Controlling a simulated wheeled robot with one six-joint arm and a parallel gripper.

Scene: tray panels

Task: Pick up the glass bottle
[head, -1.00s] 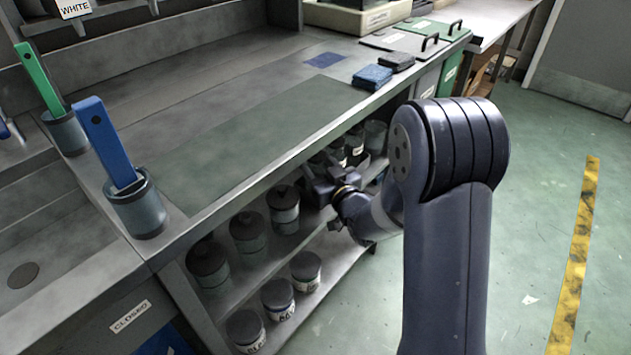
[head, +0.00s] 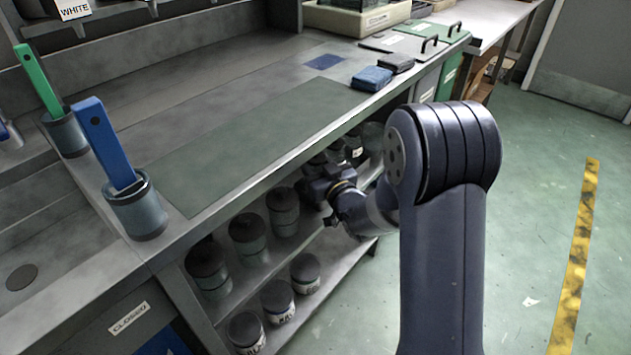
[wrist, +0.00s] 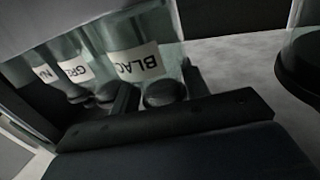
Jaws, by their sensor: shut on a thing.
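In the wrist view a clear glass bottle (wrist: 135,64) with a dark cap and a white label reading "BLAC" sits between the fingers of my gripper (wrist: 160,90). My gripper is shut on it. Beside it stand similar bottles, one labelled "GR" (wrist: 75,69) and another whose label is only partly visible. In the head view my gripper (head: 317,185) reaches under the worktop at the shelf, and my wrist hides the held bottle.
Dark-lidded jars (head: 248,235) line the shelf left of my gripper, with more on the lower shelf (head: 305,272). The worktop (head: 245,135) overhangs close above. A dark-based round container (wrist: 302,65) stands at the right in the wrist view.

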